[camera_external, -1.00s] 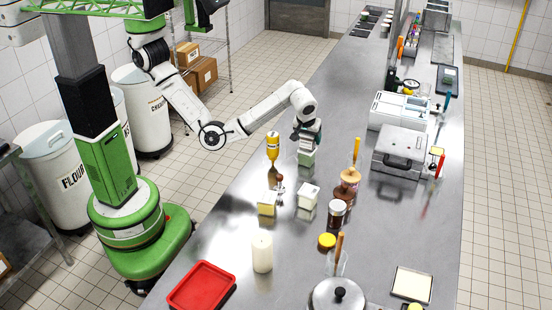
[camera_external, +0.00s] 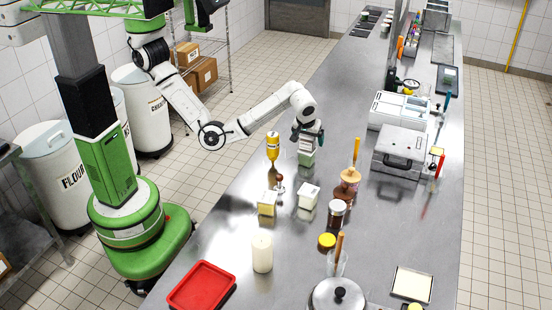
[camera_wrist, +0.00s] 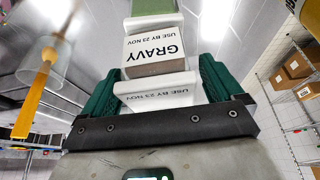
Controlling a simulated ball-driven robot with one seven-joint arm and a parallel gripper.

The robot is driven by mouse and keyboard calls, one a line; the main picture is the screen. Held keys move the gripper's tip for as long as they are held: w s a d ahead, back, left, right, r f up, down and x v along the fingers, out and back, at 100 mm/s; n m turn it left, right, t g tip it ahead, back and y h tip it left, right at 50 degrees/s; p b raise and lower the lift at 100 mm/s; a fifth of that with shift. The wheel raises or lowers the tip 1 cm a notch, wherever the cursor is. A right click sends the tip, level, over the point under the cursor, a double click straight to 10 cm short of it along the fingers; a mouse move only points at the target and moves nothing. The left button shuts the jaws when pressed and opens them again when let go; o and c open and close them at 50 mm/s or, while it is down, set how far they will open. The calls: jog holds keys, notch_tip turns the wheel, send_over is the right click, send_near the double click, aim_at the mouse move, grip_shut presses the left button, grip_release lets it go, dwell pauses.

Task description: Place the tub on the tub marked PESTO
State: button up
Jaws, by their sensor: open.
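My gripper (camera_external: 308,138) is over a short stack of tubs on the steel counter. In the wrist view its green fingers (camera_wrist: 161,88) stand open on either side of the top tub (camera_wrist: 155,97), a white one marked USE BY 23 NOV, its name hidden. Beneath that is a green tub (camera_wrist: 153,7), which also shows at the foot of the stack in the external view (camera_external: 305,159). I cannot read a PESTO label.
A red tray (camera_external: 202,287) lies at the front.

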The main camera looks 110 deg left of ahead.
jog(key=v, duration=1.2)
